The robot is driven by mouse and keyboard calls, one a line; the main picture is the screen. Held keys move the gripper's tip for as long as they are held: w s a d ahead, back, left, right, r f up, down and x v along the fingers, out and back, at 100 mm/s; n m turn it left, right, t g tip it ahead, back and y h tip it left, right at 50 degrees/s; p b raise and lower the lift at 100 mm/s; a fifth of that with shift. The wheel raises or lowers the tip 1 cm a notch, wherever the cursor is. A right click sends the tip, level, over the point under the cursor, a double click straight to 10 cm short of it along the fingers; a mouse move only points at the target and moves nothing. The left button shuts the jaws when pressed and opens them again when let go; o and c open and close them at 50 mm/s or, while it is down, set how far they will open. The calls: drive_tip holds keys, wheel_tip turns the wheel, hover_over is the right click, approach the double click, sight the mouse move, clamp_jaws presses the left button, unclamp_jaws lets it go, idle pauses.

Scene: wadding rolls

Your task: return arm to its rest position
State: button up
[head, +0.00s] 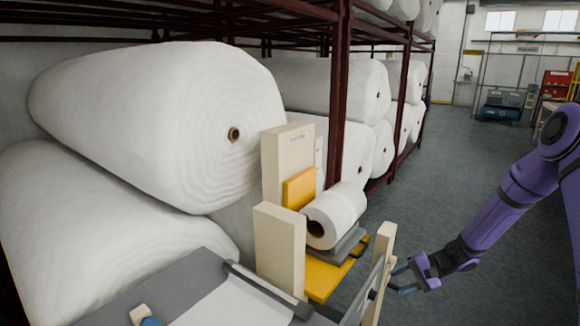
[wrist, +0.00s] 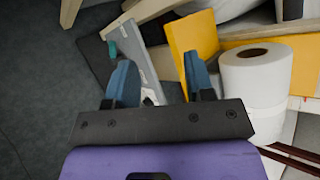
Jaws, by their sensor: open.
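My purple arm comes in from the right in the head view. My gripper (head: 402,279) is at its end, low and right of centre, near an upright cream post (head: 381,262). In the wrist view my gripper (wrist: 162,82) shows two blue fingers spread apart with nothing held between them. A small white wadding roll (head: 336,214) with a dark core hole lies on a grey platform (head: 340,245) left of the gripper. A white roll (wrist: 257,72) also shows in the wrist view, right of the fingers and apart from them.
Large white wadding rolls (head: 160,115) fill the dark red rack (head: 337,100) on the left. A grey table (head: 190,285) stands at the front, with yellow panels (head: 325,277) and cream posts beside it. Open grey floor (head: 455,150) lies behind and beside my arm.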

drive_tip(key=s+a+r+n+h, duration=0.15)
drive_tip(key=s+r, duration=0.25)
drive_tip(key=r, duration=0.5)
drive_tip(key=s+a+r+n+h, duration=0.1)
drive_tip(key=s+r+n+h, duration=0.2)
drive_tip(key=r, duration=0.6)
drive_tip(key=s+a+r+n+h, duration=0.1)
drive_tip(key=s+r+h, duration=0.1)
drive_tip(key=s+r, duration=0.5)
drive_tip(key=s+r+t+h, duration=0.2)
drive_tip(key=s+r, duration=0.5)
drive_tip(key=s, duration=0.2)
drive_tip(key=s+d+r+n+t+h, duration=0.1)
drive_tip(key=s+r+t+h, duration=0.1)
drive_tip(key=s+r, duration=0.5)
drive_tip(key=s+h, duration=0.1)
drive_tip(key=s, duration=0.2)
drive_tip(key=shift+s+d+r, duration=0.25)
drive_tip(key=shift+r, duration=0.15)
drive_tip(key=shift+o, duration=0.4)
drive_tip(key=shift+n, duration=0.25)
